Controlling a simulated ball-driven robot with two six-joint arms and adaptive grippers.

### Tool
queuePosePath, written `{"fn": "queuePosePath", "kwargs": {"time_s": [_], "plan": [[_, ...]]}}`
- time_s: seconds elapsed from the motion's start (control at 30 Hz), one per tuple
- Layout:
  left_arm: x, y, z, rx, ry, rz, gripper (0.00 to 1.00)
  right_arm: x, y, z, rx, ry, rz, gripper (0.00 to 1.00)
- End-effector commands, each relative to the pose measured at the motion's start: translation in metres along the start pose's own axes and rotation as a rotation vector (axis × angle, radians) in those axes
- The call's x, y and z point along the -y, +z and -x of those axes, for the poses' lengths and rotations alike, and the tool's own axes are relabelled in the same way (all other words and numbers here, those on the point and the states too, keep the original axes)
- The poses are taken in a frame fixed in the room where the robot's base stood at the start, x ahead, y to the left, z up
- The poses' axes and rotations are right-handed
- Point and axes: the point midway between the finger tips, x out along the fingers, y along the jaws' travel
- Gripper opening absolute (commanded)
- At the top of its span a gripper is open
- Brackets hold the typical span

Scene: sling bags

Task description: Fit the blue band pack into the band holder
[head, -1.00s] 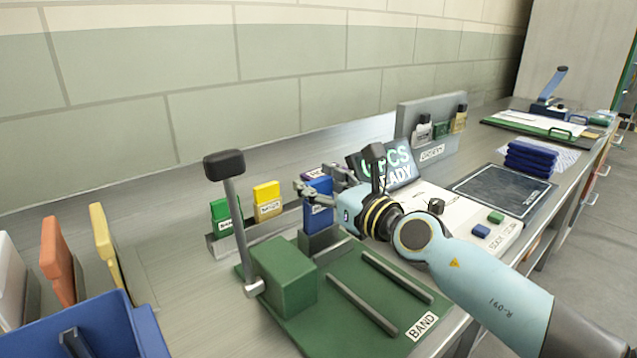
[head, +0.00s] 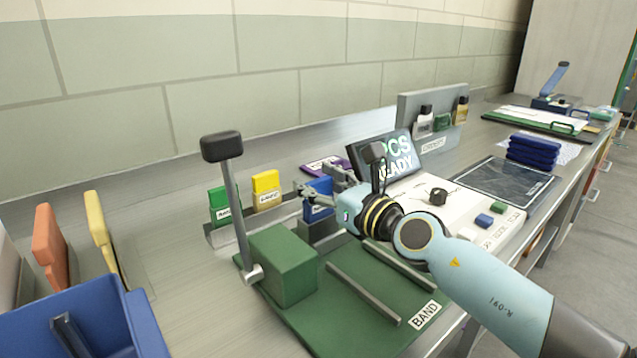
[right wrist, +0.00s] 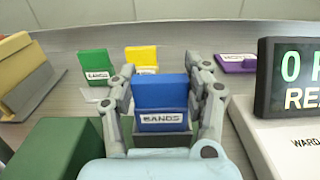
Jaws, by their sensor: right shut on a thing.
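The blue band pack (head: 319,199) stands upright at the grey band holder (head: 318,230) on the green BAND machine (head: 350,285). My right gripper (head: 322,192) is shut on the pack. In the right wrist view the pack (right wrist: 160,95), labelled BANDS, is between my right gripper's two fingers (right wrist: 163,88). The holder's rim (right wrist: 160,139) shows just below the label, and the pack's lower end is hidden in it. My left gripper is not in view.
Green (head: 222,203) and yellow (head: 265,188) packs stand in a rack behind the machine. A lever with a black knob (head: 221,146) rises at its left. A READY screen (head: 386,157) and white panel (head: 440,205) lie to the right. A blue bin (head: 75,325) is front left.

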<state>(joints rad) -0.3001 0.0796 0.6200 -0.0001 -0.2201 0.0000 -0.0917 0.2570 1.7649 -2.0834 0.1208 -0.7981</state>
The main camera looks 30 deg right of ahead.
Motion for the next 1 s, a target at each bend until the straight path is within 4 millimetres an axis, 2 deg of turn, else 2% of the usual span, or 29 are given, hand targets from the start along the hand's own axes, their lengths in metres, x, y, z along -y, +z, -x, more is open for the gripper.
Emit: {"fn": "queuePosePath", "kwargs": {"time_s": [0.5,0.53,0.7,0.73,1.0], "plan": [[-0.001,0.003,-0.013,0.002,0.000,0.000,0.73,0.000,-0.014,0.000,0.000,0.000,0.000,0.17],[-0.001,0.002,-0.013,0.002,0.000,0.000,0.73,0.000,-0.013,0.000,0.000,0.000,-0.001,0.52],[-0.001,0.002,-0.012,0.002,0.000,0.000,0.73,0.000,-0.012,0.000,0.001,0.000,0.000,0.74],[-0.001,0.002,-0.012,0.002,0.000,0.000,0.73,0.000,-0.012,0.000,0.000,0.000,0.000,0.77],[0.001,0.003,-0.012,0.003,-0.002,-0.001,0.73,0.000,-0.013,0.001,-0.001,0.000,0.000,0.77]]}}
